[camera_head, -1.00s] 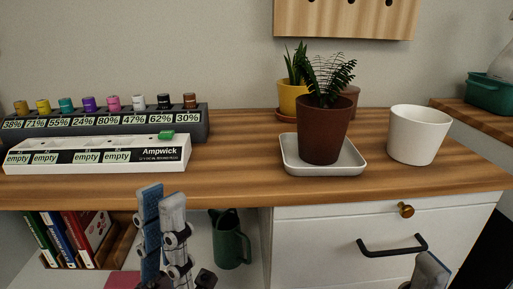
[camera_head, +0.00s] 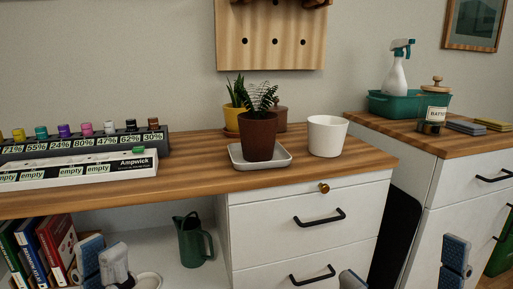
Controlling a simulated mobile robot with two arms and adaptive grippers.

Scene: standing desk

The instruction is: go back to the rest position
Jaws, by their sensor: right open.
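My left gripper (camera_head: 103,261) is low at the left of the head view, in front of the open shelf space under the desk. Its two fingers overlap closely from this angle, so its opening cannot be judged. My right gripper (camera_head: 403,271) is at the bottom edge right of the middle, in front of the drawers and the dark gap. Its fingers are wide apart with nothing visible between them. Both grippers appear below the desktop (camera_head: 200,180), away from the things on it.
A potted plant (camera_head: 257,138) stands on a white tray (camera_head: 279,161) beside a white pot (camera_head: 327,136). A marker rack (camera_head: 75,145) is at left. Books (camera_head: 45,250) and a green jug (camera_head: 193,240) are below. Another cabinet (camera_head: 470,190) with a teal caddy (camera_head: 380,104) is at right.

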